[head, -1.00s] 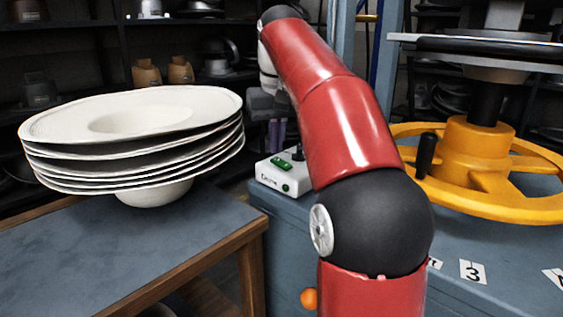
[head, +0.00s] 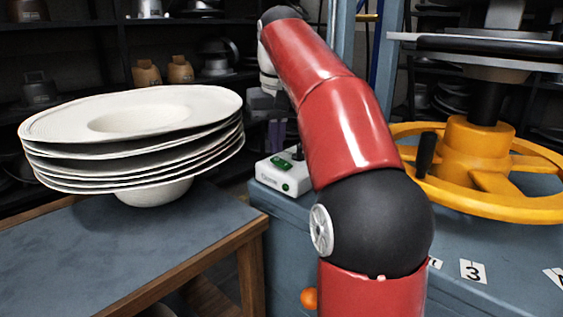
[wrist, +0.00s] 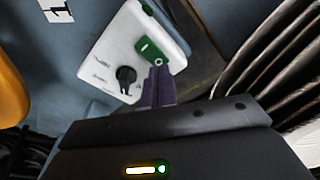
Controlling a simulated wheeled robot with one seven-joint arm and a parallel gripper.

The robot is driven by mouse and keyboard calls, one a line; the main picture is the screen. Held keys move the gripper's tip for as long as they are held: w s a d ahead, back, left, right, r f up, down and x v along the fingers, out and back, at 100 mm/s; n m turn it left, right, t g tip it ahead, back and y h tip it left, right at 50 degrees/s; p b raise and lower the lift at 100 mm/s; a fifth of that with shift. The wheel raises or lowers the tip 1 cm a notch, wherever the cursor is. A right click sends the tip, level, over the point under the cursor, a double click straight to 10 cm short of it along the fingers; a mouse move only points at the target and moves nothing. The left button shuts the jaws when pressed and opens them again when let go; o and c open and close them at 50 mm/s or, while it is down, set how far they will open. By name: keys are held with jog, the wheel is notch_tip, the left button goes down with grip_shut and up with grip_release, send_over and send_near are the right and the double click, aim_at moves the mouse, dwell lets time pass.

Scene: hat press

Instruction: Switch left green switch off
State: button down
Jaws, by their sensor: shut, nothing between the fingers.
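A white control box (head: 284,175) stands on the blue-grey machine top, left of my arm in the head view. The box also shows in the wrist view (wrist: 112,50), with a green switch (wrist: 149,49) near my fingers, a second green switch (wrist: 146,7) at the far edge and a black knob (wrist: 125,75). My gripper (wrist: 158,68) is shut and empty, with its purple fingertips at the near end of the closer green switch. I cannot tell whether they touch it. In the head view my arm partly hides the gripper and the box.
A stack of white hat shapes (head: 140,125) stands on a table (head: 60,250) to the left. A yellow handwheel (head: 480,165) with a black handle (head: 424,154) is on the right. An orange ball-like knob (head: 309,298) is at the machine's front. Dark shelves fill the back.

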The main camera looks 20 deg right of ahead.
aim_at(277, 159)
jog(key=shift+f+b, duration=0.55)
jog(key=shift+f, duration=0.25)
notch_tip(277, 159, up, 3)
jog(key=p, duration=0.3)
jog(key=shift+r, duration=2)
